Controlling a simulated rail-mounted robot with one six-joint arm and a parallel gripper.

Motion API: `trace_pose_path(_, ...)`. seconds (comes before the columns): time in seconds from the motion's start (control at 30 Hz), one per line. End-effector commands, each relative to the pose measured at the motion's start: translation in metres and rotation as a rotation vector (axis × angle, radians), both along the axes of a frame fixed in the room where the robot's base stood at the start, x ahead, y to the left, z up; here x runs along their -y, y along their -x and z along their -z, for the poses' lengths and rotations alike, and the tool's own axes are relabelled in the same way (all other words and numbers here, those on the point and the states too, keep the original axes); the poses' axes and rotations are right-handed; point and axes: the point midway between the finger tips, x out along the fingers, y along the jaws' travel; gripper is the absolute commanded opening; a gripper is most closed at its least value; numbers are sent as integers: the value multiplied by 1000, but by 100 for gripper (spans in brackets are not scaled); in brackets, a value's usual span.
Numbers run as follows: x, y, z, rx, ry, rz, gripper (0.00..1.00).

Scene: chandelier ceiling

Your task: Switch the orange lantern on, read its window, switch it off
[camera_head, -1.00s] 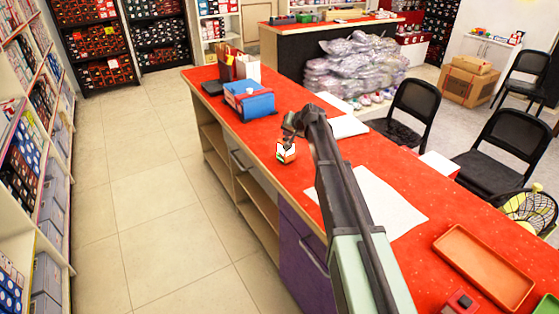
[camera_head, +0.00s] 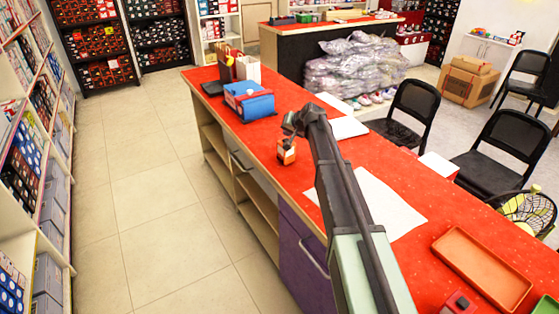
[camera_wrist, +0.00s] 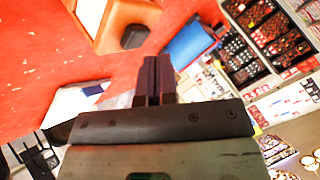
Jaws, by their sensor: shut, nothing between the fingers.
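The orange lantern (camera_head: 287,155) stands on the red counter near its left edge, with a small pale patch on its near side. In the wrist view the orange lantern (camera_wrist: 118,30) is at the top, cut off by the frame. It shows a dark button (camera_wrist: 134,37) and a pale window (camera_wrist: 91,12) on which I can read no mark. My gripper (camera_head: 287,134) is just above the lantern. In the wrist view my gripper (camera_wrist: 154,62) has its fingers together and empty, close to the button with a small gap between them in the picture.
A blue box (camera_head: 249,103) stands farther along the red counter (camera_head: 400,170). White paper (camera_head: 385,208) lies right of my arm, and an orange tray (camera_head: 482,268) is near the front. Black chairs (camera_head: 408,112) stand behind the counter. Open tiled floor lies to the left.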

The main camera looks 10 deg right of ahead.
Motion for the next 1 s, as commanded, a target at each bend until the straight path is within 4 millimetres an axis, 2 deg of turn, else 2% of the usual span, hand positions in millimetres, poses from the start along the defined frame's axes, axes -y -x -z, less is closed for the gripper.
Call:
trace_pose_path(0.13,0,0,-9,0,0,0,0)
trace_pose_path(0.53,0,0,-62,0,0,0,0)
trace_pose_path(1.0,-1,2,-58,-12,0,-8,0)
